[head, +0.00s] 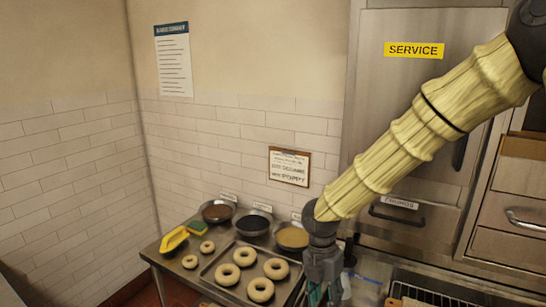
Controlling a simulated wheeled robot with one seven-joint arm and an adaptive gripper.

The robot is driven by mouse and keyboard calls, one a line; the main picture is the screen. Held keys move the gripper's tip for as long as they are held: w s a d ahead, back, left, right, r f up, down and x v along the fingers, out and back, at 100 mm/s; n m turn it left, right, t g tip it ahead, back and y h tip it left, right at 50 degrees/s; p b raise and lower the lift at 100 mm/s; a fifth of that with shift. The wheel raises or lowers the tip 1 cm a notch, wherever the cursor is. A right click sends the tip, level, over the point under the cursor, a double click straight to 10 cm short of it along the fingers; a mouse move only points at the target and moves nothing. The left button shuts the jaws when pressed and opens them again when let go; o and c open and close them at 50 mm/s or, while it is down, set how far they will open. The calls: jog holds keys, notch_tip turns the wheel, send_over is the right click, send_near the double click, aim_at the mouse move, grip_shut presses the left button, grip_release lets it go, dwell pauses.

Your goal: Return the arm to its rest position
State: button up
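My arm, in a pale yellow ribbed sleeve, reaches from the upper right down to the counter in the head view. My gripper (322,292) points down at the right end of the bagel tray, low in the picture. Its fingertips are small and partly cut off near the bottom edge, so I cannot tell whether they are open or shut, or whether anything is between them.
The steel counter (165,262) holds a tray (212,267) of several bagels (244,257), two smaller rings (207,247), three bowls (253,224), a yellow item (174,240) and a sponge (198,228). A wire rack (425,296) is at lower right; a cabinet (400,95) stands behind my arm.

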jog(key=s+f+m+y+b, duration=0.15)
jog(key=s+f+m, duration=0.35)
jog(key=f, duration=0.5)
jog(key=s+f+m+y+b, duration=0.15)
jog(key=s+f+m, duration=0.3)
jog(key=f, duration=0.55)
jog(key=s+f+m+y+b, duration=0.15)
jog(key=s+f+m, duration=0.3)
jog(key=f, duration=0.55)
jog(key=s+d+f+m+h+b, duration=0.1)
jog(key=s+d+f+m+b, duration=0.1)
jog(key=s+d+f+m, duration=0.3)
jog(key=s+d+f+m+t+h+b, duration=0.1)
jog(key=s+d+f+m+h+b, duration=0.1)
jog(key=s+d+f+m, duration=0.3)
jog(key=s+f+m, duration=0.4)
jog(key=s+m, duration=0.1)
jog(key=shift+s+d, duration=0.15)
jog(key=shift+s, duration=0.1)
